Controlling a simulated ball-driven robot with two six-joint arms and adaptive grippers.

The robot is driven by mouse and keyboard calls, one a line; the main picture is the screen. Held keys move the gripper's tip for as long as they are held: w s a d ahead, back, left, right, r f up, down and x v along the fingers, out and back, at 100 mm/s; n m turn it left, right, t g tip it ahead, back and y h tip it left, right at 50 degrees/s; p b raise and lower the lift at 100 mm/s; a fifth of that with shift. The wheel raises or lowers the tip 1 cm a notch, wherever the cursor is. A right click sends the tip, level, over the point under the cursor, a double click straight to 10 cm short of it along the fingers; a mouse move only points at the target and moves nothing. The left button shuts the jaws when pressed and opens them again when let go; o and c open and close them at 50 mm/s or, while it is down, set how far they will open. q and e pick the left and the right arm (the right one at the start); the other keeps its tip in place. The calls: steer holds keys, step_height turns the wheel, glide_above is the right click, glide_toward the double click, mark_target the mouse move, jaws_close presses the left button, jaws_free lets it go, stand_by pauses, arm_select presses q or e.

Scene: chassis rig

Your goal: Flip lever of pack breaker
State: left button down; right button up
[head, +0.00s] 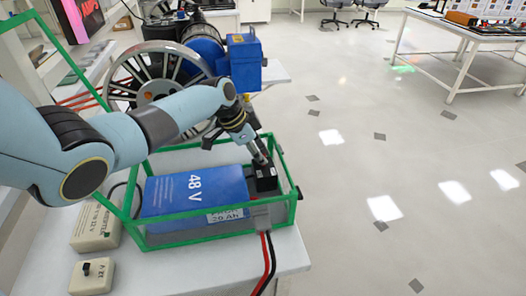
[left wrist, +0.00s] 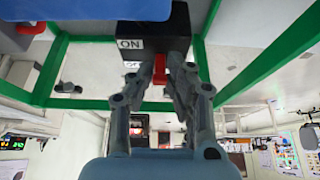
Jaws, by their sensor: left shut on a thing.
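The pack breaker (head: 267,183) is a small black box at the right end of the green-framed tray, beside the blue 48 V battery pack (head: 185,193). In the left wrist view the breaker (left wrist: 180,22) shows an ON label and a second, partly hidden label. Its red lever (left wrist: 160,70) sits between my fingertips. My left gripper (head: 261,158) reaches down onto the breaker from the upper left. In the left wrist view the left gripper (left wrist: 167,78) is shut on the red lever. In the head view the fingers hide the lever. My right gripper is not in view.
The green frame (head: 283,160) surrounds the pack and breaker. Red and black cables (head: 267,262) hang over the table's front edge. A beige inverter box (head: 96,226) and a small switch box (head: 92,276) stand at left. A large spoked wheel (head: 160,75) is behind. Open floor lies right.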

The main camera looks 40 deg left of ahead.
arm_select(q)
steer(key=shift+s+a+f+t+h+b, duration=0.25)
steer(key=shift+t+h+b, duration=0.15)
steer(key=shift+t+b, duration=0.15)
steer(key=shift+r, duration=0.1)
steer(key=shift+t, duration=0.25)
steer(key=c, duration=1.3)
jaws_free()
steer(key=shift+r, duration=0.1)
step_height(320, 180, up, 10)
steer(key=shift+f, duration=0.1)
steer(key=shift+s, duration=0.1)
